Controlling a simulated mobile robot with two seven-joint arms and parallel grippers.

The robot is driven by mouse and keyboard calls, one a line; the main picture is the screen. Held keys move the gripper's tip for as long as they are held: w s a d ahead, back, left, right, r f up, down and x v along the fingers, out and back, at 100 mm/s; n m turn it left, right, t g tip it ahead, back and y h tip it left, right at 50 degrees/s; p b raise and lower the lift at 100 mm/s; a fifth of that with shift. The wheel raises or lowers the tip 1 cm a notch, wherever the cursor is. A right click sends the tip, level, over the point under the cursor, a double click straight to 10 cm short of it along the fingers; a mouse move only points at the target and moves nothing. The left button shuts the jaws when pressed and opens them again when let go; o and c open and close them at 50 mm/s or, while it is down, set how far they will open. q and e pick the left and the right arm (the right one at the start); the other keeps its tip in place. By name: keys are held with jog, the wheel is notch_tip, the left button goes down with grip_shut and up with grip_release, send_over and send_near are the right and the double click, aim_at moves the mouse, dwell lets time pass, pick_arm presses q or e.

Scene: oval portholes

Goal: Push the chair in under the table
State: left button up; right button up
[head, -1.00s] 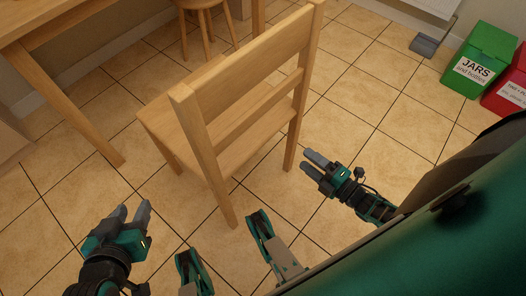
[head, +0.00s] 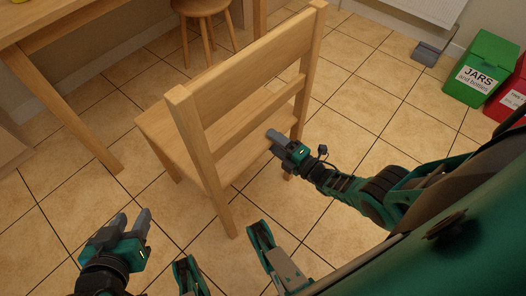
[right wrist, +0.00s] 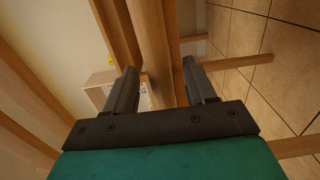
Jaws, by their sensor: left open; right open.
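The wooden chair (head: 249,83) stands in the middle of the head view with its backrest towards me. The wooden table (head: 62,98) is at the upper left, apart from the chair. My right gripper (head: 272,139) is open at the right part of the chair's back, below the lower back rail and near the right rear leg. In the right wrist view, wooden chair parts (right wrist: 160,50) lie ahead of and between its open fingers (right wrist: 163,88); I cannot tell whether they touch. My left gripper (head: 134,218) is open and empty, left of the chair's rear left leg.
A round wooden stool (head: 203,12) stands behind the chair, near the table. A green bin (head: 481,68) and a red bin (head: 508,101) stand at the right by the wall. A grey pedal-like object (head: 428,50) is at the wall. Tiled floor between chair and bins is clear.

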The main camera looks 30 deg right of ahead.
jog(key=shift+x, duration=0.75)
jog(key=shift+r, duration=0.1)
jog(key=shift+c, duration=0.4)
grip_shut()
jog(key=shift+r, duration=0.1)
dwell(0.5)
